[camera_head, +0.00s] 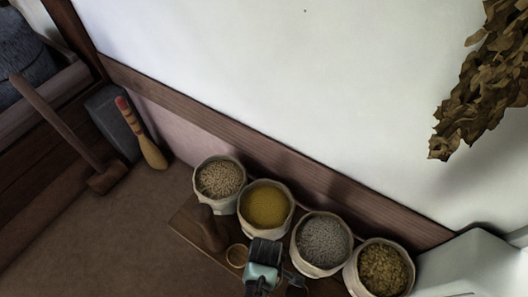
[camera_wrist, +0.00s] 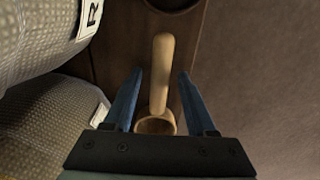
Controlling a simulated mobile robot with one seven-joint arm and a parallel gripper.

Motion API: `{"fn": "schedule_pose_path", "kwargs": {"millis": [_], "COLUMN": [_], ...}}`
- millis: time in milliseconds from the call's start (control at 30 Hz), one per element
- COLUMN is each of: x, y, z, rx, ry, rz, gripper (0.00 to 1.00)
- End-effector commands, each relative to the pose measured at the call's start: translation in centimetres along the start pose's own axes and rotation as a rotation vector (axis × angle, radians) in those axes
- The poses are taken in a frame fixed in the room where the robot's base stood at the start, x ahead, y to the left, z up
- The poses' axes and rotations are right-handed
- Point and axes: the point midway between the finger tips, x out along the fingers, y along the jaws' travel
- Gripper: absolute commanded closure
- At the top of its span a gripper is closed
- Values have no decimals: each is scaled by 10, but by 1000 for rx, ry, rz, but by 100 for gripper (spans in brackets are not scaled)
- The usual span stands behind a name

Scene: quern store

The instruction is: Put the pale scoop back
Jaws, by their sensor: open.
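The pale scoop (camera_wrist: 162,70) lies over the dark wooden board in the wrist view, its handle pointing away from my gripper and its round bowl near the gripper's base. My gripper (camera_wrist: 155,80) is open, with one blue finger on each side of the scoop and visible gaps between. In the head view my gripper (camera_head: 268,284) is low over the board, in front of the sacks. A tan round rim (camera_head: 237,256) beside it looks like the scoop's bowl; the rest is hidden by my gripper.
Several open sacks of grain (camera_head: 266,206) stand in a row along the wall. A dark brown object (camera_head: 209,230) stands on the board (camera_head: 186,222). A brush (camera_head: 150,150) and a long-handled mallet (camera_head: 104,178) lean at the left. The brown floor (camera_head: 110,250) there is clear.

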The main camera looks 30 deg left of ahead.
Motion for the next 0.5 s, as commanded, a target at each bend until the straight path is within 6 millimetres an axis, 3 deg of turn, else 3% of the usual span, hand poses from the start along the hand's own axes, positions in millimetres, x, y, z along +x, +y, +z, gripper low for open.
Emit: {"fn": "schedule_pose_path", "kwargs": {"millis": [233,500], "x": [-12,-69], "y": [0,0], "z": [0,0], "rx": [0,-1], "ry": [1,1], "rz": [1,3], "gripper": [44,44]}}
